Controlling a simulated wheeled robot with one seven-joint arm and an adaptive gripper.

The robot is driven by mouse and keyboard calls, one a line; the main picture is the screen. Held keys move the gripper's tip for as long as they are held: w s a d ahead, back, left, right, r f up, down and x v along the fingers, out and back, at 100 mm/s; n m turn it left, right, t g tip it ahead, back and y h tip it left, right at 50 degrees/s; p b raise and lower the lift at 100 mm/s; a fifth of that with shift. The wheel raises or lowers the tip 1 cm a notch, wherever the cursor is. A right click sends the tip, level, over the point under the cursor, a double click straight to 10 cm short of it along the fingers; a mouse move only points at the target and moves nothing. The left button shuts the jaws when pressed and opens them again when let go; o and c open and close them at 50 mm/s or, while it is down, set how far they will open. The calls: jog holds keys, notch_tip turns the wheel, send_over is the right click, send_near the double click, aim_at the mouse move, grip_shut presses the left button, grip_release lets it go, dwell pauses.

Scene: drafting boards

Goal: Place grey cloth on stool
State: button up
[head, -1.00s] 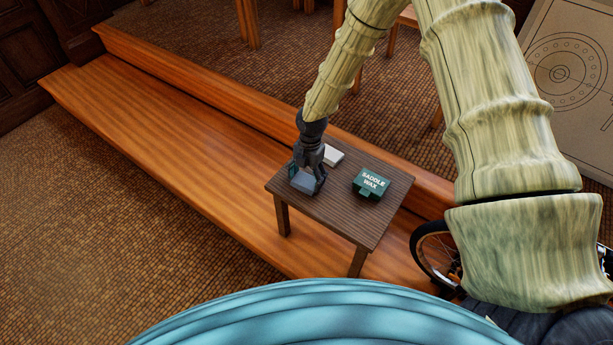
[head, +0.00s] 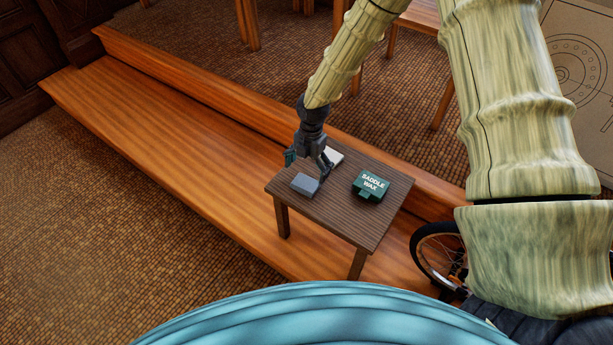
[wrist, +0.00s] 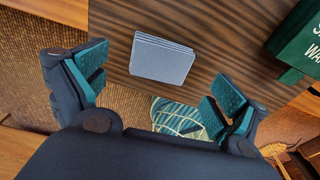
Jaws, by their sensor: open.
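The grey cloth (head: 305,184) is a small folded block lying flat on the left front part of the dark wooden stool (head: 338,202). In the wrist view the cloth (wrist: 162,58) shows its folded layers and lies on the stool top (wrist: 215,40), ahead of the fingers. My gripper (head: 308,166) is just above and behind the cloth, apart from it. In the wrist view my gripper (wrist: 150,88) has its teal-padded fingers spread wide with nothing between them.
A green saddle wax box (head: 370,185) stands on the stool's right part. A white item (head: 333,156) lies at its back edge, partly behind my gripper. A wooden step (head: 170,140) runs behind and left. A wheel (head: 437,255) is at the right.

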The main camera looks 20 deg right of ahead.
aim_at(309, 178)
notch_tip(309, 178, up, 7)
jog(key=shift+w+d+r, duration=0.2)
jog(key=shift+w+d, duration=0.1)
